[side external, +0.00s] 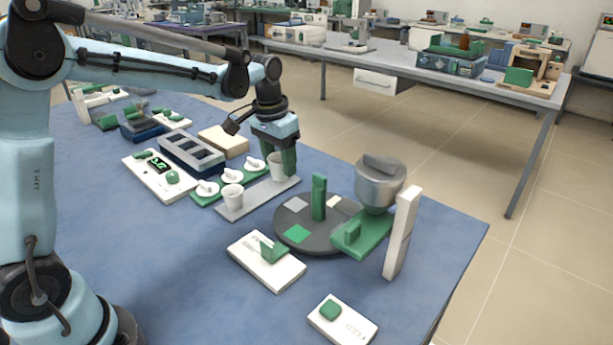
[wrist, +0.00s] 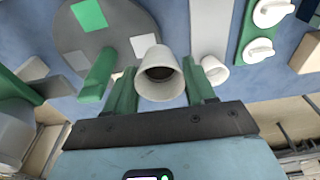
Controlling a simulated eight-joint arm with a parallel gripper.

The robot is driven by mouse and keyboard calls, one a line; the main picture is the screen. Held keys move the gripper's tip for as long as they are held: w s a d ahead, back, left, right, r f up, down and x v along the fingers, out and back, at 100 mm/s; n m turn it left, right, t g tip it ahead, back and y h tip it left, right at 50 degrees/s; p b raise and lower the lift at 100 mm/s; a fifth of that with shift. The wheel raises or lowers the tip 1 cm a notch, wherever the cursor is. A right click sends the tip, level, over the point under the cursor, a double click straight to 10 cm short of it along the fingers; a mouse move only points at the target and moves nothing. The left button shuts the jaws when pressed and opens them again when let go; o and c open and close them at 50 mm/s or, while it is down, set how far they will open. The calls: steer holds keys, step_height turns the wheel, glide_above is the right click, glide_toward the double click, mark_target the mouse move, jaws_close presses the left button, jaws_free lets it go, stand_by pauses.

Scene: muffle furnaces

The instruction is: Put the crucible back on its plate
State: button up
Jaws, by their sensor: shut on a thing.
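My gripper (side external: 284,163) points down with its green fingers shut on a white crucible (side external: 276,168). The held crucible looks upright, at the far end of a long grey plate (side external: 258,199); I cannot tell whether it touches the plate. In the wrist view the held crucible (wrist: 160,76) sits between the two fingers, its open mouth facing the camera. A second white crucible (side external: 232,198) stands on the near end of the grey plate. In the wrist view the second crucible (wrist: 214,72) is just right of the right finger, on the plate (wrist: 211,28).
A dark round turntable (side external: 290,240) with coloured squares and a green upright post (side external: 319,197) lies right of the plate. A green strip with white knobs (side external: 231,176) lies close on its left. A grey hopper (side external: 380,183) and white post (side external: 402,235) stand further right.

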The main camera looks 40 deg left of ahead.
steer(key=w+a+f+n, duration=0.1)
steer(key=a+f+n, duration=0.15)
steer(key=a, duration=0.65)
steer(key=shift+m, duration=0.45)
steer(key=shift+w+a+f, duration=0.1)
steer(key=shift+f, duration=1.35)
steer(key=shift+w+a+f, duration=0.1)
steer(key=shift+f, duration=1.35)
steer(key=shift+f, duration=0.55)
steer(key=o, duration=1.5)
steer(key=shift+r, duration=0.1)
step_height(320, 180, up, 8)
